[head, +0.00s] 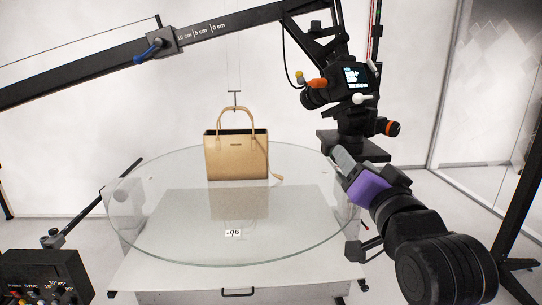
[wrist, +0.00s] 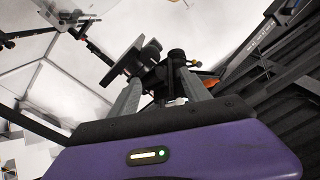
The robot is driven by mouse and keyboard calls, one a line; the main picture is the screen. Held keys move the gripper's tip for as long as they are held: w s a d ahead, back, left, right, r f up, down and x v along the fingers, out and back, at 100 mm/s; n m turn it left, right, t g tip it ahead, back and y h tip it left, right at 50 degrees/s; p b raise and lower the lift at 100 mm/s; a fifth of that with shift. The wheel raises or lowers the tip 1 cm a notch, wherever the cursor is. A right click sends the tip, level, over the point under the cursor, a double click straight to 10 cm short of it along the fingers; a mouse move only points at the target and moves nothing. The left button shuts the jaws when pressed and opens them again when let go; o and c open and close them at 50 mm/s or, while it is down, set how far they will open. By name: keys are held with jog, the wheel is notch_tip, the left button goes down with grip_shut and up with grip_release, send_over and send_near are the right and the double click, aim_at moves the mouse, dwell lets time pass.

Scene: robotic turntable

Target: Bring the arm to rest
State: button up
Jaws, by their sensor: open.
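My gripper (head: 338,152) shows in the head view at the end of my arm, right of the glass turntable and just below the camera rig. In the wrist view my gripper (wrist: 158,98) has its two grey fingers apart, with no object held between them. Dark parts of the camera rig (wrist: 150,58) show beyond the fingertips. A tan handbag (head: 236,158) stands upright on the glass turntable (head: 140,215), left of my gripper and apart from it.
A camera (head: 352,78) hangs on a black boom (head: 90,75) close above my gripper. A white cabinet (head: 180,275) stands under the glass. A control box with knobs (head: 45,278) is at the lower left. A black stand (head: 520,210) is at the right.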

jog(key=s+f+n+g, duration=0.1)
jog(key=s+f+n, duration=0.1)
jog(key=s+f, duration=0.8)
jog(key=s+f+n+g, duration=0.1)
jog(key=s+f+n, duration=0.1)
jog(key=s+f, duration=0.9)
jog(key=s+f+n+g, duration=0.1)
jog(key=s+f, duration=1)
jog(key=s, duration=1.4)
jog(key=shift+n+g, duration=0.4)
jog(key=shift+g, duration=0.2)
